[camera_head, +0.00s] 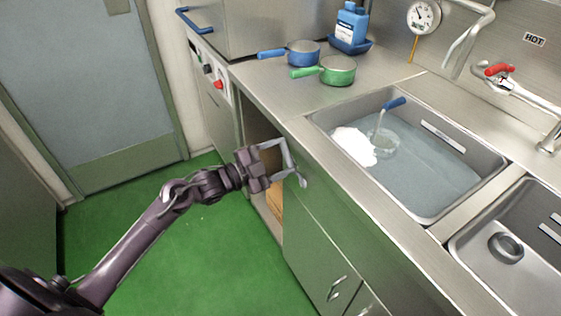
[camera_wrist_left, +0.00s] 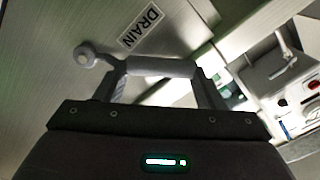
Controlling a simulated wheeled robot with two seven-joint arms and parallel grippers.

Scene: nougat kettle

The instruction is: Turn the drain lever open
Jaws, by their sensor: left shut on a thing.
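The drain lever (camera_wrist_left: 160,67) is a grey bar with a round pivot end, beside a white label reading DRAIN (camera_wrist_left: 140,25) on the metal cabinet front. In the left wrist view the bar lies between the fingers of my left gripper (camera_head: 284,158), which is shut on it. In the head view the lever's round end (camera_head: 302,180) shows at the cabinet front below the counter edge, and the fingers partly hide the rest. My right gripper is not in view.
Above the lever is a sink (camera_head: 430,180) with greyish water, white foam and a blue-handled tool. A blue pan (camera_head: 303,52) and a green pan (camera_head: 338,70) stand on the counter. An open cabinet bay (camera_head: 262,135) is left of the lever. The green floor is clear.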

